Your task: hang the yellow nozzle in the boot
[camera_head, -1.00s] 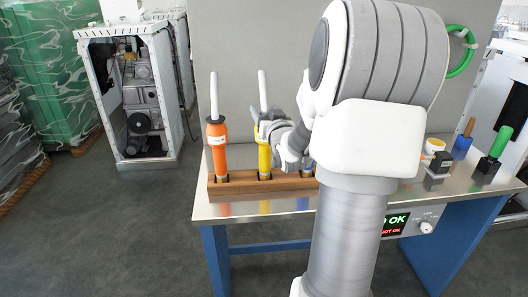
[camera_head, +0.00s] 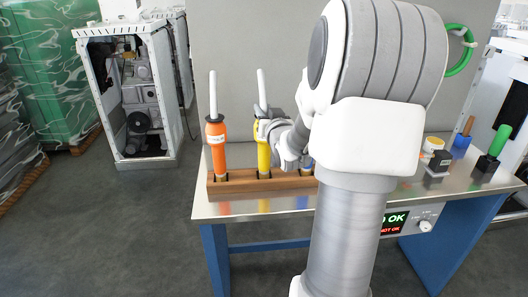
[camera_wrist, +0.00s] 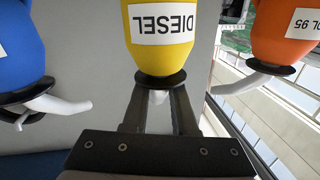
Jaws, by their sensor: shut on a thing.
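The yellow nozzle (camera_head: 264,160) stands upright, spout up, in a wooden rack (camera_head: 238,188) on the steel bench. My gripper (camera_head: 264,122) is at the base of its pale spout, partly hidden by my own arm. In the wrist view the yellow nozzle (camera_wrist: 160,55) shows a DIESEL label, upside down. There my gripper (camera_wrist: 158,98) is shut on it, one finger on each side of the spout just beyond the black collar. I cannot make out the boot with certainty in either view.
The orange nozzle (camera_head: 217,150) stands left of the yellow one. A blue nozzle (camera_wrist: 20,50) stands on its other side, mostly hidden in the head view. An open dispenser frame (camera_head: 133,95) stands at the back left. A green-handled tool (camera_head: 495,147) stands at the bench's right end.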

